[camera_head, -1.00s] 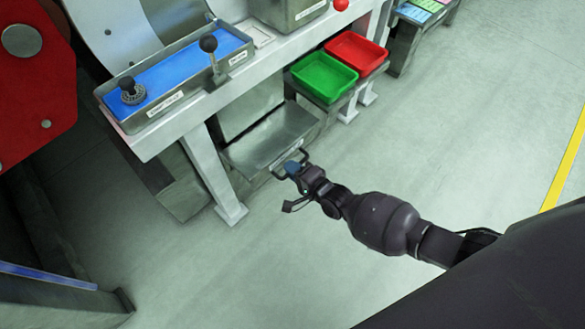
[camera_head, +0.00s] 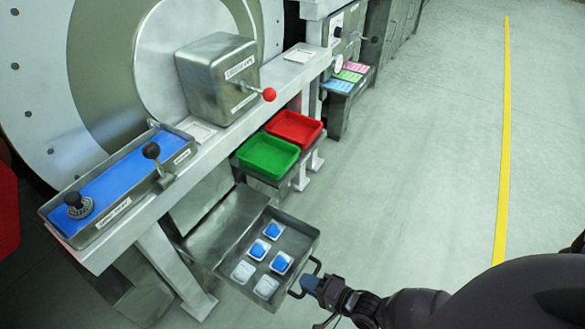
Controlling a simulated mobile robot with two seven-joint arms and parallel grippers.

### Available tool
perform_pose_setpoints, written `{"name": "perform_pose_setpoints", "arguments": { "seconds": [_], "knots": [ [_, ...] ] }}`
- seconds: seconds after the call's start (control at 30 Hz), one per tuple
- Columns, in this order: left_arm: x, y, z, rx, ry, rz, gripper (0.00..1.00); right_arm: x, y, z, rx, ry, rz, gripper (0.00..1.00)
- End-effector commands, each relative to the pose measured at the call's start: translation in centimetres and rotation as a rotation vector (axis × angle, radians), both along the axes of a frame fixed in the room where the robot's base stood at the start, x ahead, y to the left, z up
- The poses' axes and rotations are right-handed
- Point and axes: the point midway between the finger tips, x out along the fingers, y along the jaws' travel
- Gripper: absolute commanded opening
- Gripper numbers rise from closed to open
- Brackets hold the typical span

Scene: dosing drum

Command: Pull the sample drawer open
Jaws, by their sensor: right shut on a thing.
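The sample drawer (camera_head: 308,232) is a grey metal tray that stands pulled out under the machine's white bench. Several small square samples lie in it, some with blue tops (camera_head: 258,249) and some white or grey (camera_head: 243,271). A dark bar handle (camera_head: 313,269) is on its front. My right gripper (camera_head: 310,284) is shut on this handle at the front of the drawer; its arm comes in from the lower right. My left gripper is not in view.
A green bin (camera_head: 266,156) and a red bin (camera_head: 296,127) stand behind the drawer. The control panel (camera_head: 115,190) with a knob and lever is on the bench above. A grey box (camera_head: 215,75) has a red-knobbed lever. Floor to the right is clear.

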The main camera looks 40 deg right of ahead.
Motion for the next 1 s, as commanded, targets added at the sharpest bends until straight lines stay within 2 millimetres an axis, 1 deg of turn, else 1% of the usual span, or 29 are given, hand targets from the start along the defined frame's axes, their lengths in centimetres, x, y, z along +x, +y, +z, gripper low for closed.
{"name": "perform_pose_setpoints", "arguments": {
  "seconds": [0.1,0.2,0.6,0.63,0.7,0.8,1.0],
  "knots": [
    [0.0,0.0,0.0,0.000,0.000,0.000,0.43,-1.1,-0.3,0.0,0.001,0.000,0.001,0.00],
    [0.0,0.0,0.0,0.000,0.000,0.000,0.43,-1.5,-0.5,0.0,0.001,-0.001,0.001,0.00],
    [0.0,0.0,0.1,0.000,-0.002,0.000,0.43,-2.0,-0.6,-0.1,0.000,0.002,0.002,0.00],
    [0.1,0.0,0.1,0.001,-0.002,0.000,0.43,-2.1,-0.6,-0.1,0.000,0.002,0.002,0.14],
    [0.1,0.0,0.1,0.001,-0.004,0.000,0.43,-2.1,-0.6,-0.1,0.000,0.003,0.002,0.25],
    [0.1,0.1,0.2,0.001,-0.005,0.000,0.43,-2.0,-0.6,-0.1,0.000,0.002,0.001,0.37],
    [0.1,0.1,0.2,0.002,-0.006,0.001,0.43,-1.8,-0.6,0.0,0.000,0.000,0.001,0.37]
  ]
}}
